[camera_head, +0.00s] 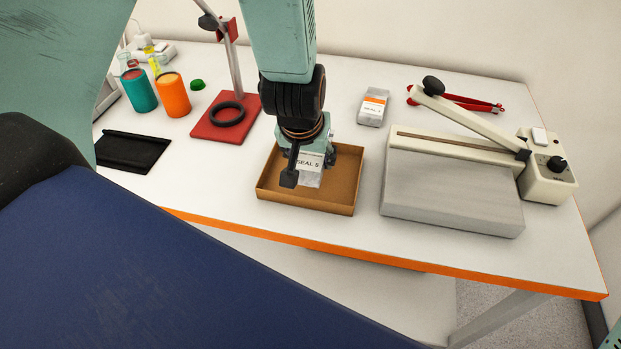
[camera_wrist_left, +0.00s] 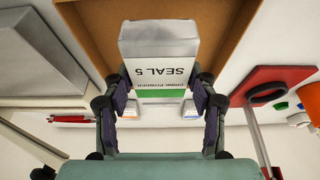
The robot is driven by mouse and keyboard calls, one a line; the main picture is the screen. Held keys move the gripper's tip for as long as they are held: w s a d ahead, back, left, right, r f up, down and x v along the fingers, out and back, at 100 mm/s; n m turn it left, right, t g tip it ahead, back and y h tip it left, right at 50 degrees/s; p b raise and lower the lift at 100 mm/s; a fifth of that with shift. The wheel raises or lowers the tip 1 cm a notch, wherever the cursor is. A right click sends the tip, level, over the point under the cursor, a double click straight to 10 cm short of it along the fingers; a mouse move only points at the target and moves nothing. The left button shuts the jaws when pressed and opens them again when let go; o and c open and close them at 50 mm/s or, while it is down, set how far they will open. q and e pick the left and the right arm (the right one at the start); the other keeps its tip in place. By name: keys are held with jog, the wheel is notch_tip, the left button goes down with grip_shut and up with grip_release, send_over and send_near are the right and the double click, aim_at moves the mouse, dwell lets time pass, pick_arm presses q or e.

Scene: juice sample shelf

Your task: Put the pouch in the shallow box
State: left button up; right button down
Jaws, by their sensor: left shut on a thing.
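The pouch (camera_head: 310,178) is a white pack marked "SEAL 5"; in the left wrist view it also shows a green band (camera_wrist_left: 160,66). My left gripper (camera_head: 311,165) is shut on it, with one finger on each side in the left wrist view (camera_wrist_left: 160,100). The shallow box (camera_head: 305,203) is brown, open-topped and low-walled, near the table's front edge. It also shows behind the pouch in the left wrist view (camera_wrist_left: 237,28). The pouch is over the box's inside; I cannot tell whether it touches the floor. My right gripper is not in view.
A bar sealer (camera_head: 450,200) with a raised arm stands right of the box. A red stand (camera_head: 215,128) with a black ring, and orange (camera_head: 173,97) and teal (camera_head: 139,92) cups, are to the left. A black tray (camera_head: 132,153) lies at far left.

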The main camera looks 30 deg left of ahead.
pick_arm(q)
jog(key=shift+w+d+f, duration=0.1)
jog(key=shift+f, duration=0.75)
jog(key=f, duration=0.3)
jog(key=shift+s+a+f+b, duration=0.2)
jog(key=shift+f+b, duration=0.1)
jog(key=shift+b, duration=0.05)
jog(key=shift+w+d, duration=0.15)
jog(key=shift+w, duration=0.05)
jog(key=shift+s+f, duration=0.1)
jog(key=shift+f, duration=0.1)
jog(key=o, duration=1.1)
jog(key=shift+s, duration=0.1)
jog(key=shift+o, duration=1.1)
jog(key=shift+r, duration=0.1)
